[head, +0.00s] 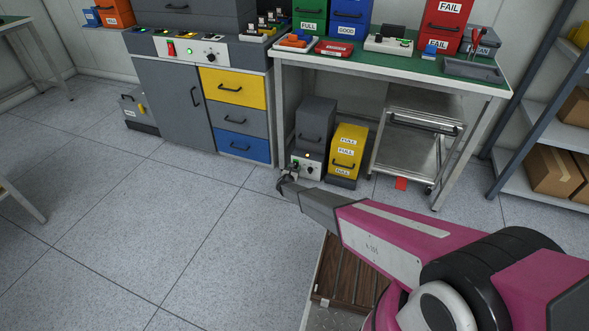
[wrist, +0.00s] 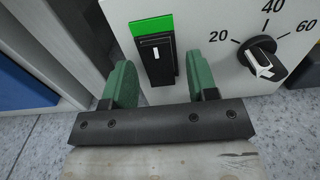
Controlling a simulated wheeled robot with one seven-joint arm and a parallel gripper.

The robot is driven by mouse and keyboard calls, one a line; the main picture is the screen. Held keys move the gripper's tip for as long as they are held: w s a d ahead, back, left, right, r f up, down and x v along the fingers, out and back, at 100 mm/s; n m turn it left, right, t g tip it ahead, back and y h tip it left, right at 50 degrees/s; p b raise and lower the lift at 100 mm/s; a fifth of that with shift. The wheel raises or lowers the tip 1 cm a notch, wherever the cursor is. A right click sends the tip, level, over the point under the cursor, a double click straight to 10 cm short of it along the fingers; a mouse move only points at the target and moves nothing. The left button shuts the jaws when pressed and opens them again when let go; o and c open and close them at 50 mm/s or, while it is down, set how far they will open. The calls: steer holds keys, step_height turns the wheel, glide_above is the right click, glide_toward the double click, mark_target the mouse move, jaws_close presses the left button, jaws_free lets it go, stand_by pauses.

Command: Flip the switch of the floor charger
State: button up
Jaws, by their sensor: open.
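The floor charger (head: 317,122) is a dark grey box with a white front panel (wrist: 205,22), standing on the floor under the workbench. In the wrist view its switch (wrist: 157,52) is a black upright plate with a small white mark, below a green label (wrist: 152,26). A black dial (wrist: 262,60) numbered 20, 40, 60 is to the right. My gripper (wrist: 165,66) is open and empty, its green fingers to either side of the switch's lower part. I cannot tell whether they touch the panel. In the head view my gripper (head: 285,183) is just left of the charger's front.
A yellow box (head: 347,146) marked FULL stands right of the charger. A metal cart (head: 408,143) is farther right. A drawer cabinet (head: 241,118) is to the left. The workbench (head: 425,70) overhangs the charger. Open floor (head: 130,215) lies in front and left.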

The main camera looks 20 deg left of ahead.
steer(key=c, duration=0.9)
steer(key=shift+f+t, duration=0.2)
steer(key=shift+t, duration=0.6)
steer(key=shift+r, duration=0.1)
steer(key=o, duration=0.9)
steer(key=shift+s, duration=0.1)
steer(key=shift+h, duration=0.3)
steer(key=shift+s+a+f, duration=0.1)
steer(key=shift+s+f, duration=0.1)
steer(key=shift+s, duration=1)
steer(key=shift+s+a+f, duration=0.1)
steer(key=shift+s+f, duration=0.05)
steer(key=shift+s, duration=1.05)
steer(key=shift+s+a+f, duration=0.1)
steer(key=shift+s+f, duration=0.1)
steer(key=shift+s, duration=1)
